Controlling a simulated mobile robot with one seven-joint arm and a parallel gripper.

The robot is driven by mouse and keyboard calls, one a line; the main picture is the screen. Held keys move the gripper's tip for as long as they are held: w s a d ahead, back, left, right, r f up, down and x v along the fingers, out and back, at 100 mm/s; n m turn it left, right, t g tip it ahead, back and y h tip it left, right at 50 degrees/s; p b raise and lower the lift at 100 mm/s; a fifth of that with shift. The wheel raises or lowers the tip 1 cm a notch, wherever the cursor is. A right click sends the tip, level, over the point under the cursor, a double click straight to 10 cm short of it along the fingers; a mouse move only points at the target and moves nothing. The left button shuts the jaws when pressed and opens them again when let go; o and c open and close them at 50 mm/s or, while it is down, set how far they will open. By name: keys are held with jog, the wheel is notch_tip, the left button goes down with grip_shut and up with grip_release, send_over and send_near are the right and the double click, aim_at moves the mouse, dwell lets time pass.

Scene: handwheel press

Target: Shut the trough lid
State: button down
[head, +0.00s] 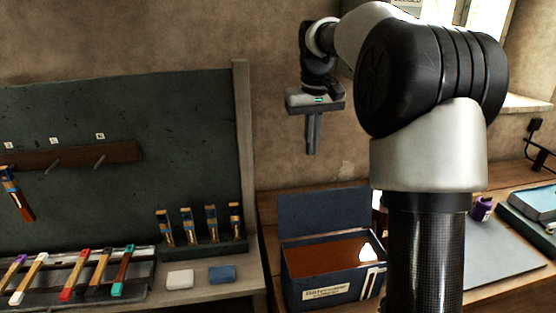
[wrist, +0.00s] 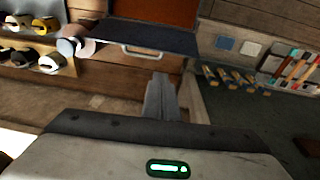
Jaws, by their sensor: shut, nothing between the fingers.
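The trough (head: 331,293) is a dark blue box with a paper label on its front and a reddish-brown inside. Its lid (head: 322,212) stands open, raised along the back edge. In the wrist view the lid (wrist: 150,36) shows as a dark panel with a pale handle (wrist: 142,50), and part of the reddish inside shows beyond it. My gripper (head: 312,151) is shut and empty, pointing down. It hangs above and behind the raised lid, apart from it. The fingertips (wrist: 160,78) appear just below the handle in the wrist view. My arm hides the bench right of the trough.
Left of the trough are a white block (head: 180,279), a blue block (head: 222,274), a rack of upright tools (head: 205,249) and a tray of coloured-handled tools (head: 75,290). A dark board (head: 150,170) with a wooden post stands behind them.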

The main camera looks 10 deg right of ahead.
jog(key=w+d+f, duration=0.4)
send_over(324, 208)
jog(key=w, duration=0.3)
notch_tip(324, 208, down, 9)
jog(key=shift+a+r+g, duration=0.2)
jog(key=shift+a+g, duration=0.1)
jog(key=shift+a, duration=0.15)
jog(key=shift+f, duration=0.1)
